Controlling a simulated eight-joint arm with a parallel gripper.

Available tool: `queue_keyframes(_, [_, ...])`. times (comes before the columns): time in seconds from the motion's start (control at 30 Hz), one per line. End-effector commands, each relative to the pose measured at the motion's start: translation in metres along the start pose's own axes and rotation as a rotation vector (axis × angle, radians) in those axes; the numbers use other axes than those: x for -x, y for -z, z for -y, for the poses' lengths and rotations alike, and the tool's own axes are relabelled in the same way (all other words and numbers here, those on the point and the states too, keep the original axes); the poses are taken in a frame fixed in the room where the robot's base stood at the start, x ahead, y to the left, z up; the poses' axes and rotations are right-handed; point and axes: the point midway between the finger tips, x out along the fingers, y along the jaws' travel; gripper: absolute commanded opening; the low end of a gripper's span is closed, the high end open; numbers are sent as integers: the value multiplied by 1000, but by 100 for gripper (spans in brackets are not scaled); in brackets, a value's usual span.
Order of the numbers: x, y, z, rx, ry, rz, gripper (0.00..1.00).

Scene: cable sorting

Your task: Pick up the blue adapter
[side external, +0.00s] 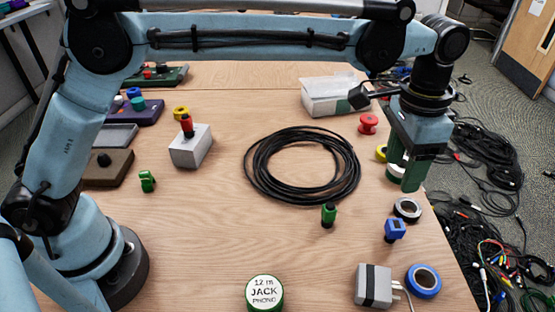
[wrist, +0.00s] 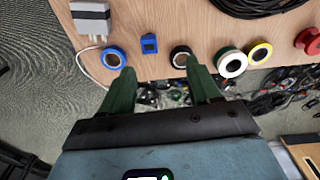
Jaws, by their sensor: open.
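The blue adapter (side external: 395,230) is a small blue block near the table's right edge in the side view, with a dark end below it. In the wrist view the blue adapter (wrist: 149,43) lies beyond the fingertips, between a blue tape roll and a black tape roll. My gripper (side external: 404,178) hangs over the right edge of the table, behind the adapter in the side view. In the wrist view my gripper (wrist: 155,78) is open, with two green fingers spread apart and nothing between them. The adapter is fully visible and apart from the fingers.
A black tape roll (side external: 407,210), a blue tape roll (side external: 423,281) and a grey power brick (side external: 374,286) lie around the adapter. A green connector (side external: 328,214) stands left of it, by a black cable coil (side external: 256,181). Loose cables (side external: 480,225) cover the floor beyond the edge.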

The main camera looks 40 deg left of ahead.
Motion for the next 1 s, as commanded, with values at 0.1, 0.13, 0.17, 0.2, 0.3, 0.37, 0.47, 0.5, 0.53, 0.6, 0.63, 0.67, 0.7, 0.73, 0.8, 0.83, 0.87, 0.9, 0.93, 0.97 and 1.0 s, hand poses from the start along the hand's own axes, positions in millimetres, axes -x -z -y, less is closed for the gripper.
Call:
queue_keyframes(0.1, [-13, 11, -18, -44, -6, 33, 62])
queue_keyframes(0.13, [-15, 13, -20, -52, -7, 39, 62])
queue_keyframes(0.17, [-16, 14, -23, -58, -8, 43, 62])
queue_keyframes(0.2, [-18, 15, -25, -64, -8, 47, 62])
queue_keyframes(0.3, [-24, 16, -28, -70, -9, 53, 62])
queue_keyframes(0.37, [-31, 16, -28, -70, -9, 54, 62])
queue_keyframes(0.47, [-46, 15, -27, -69, -9, 53, 62])
queue_keyframes(0.5, [-53, 15, -27, -69, -9, 53, 62])
queue_keyframes(0.53, [-58, 15, -27, -69, -9, 53, 62])
queue_keyframes(0.6, [-68, 14, -27, -69, -9, 53, 62])
queue_keyframes(0.63, [-73, 14, -27, -68, -9, 52, 62])
queue_keyframes(0.67, [-76, 14, -27, -68, -9, 52, 62])
queue_keyframes(0.7, [-81, 13, -27, -68, -9, 52, 62])
queue_keyframes(0.73, [-83, 13, -27, -68, -9, 52, 62])
queue_keyframes(0.8, [-87, 13, -27, -68, -9, 52, 62])
queue_keyframes(0.83, [-88, 13, -27, -68, -9, 52, 62])
queue_keyframes(0.87, [-90, 13, -27, -68, -9, 52, 62])
queue_keyframes(0.9, [-93, 13, -26, -68, -9, 52, 62])
queue_keyframes(0.93, [-96, 13, -26, -68, -9, 52, 62])
queue_keyframes(0.97, [-99, 13, -25, -68, -9, 52, 62])
queue_keyframes(1.0, [-105, 12, -25, -68, -9, 52, 62])
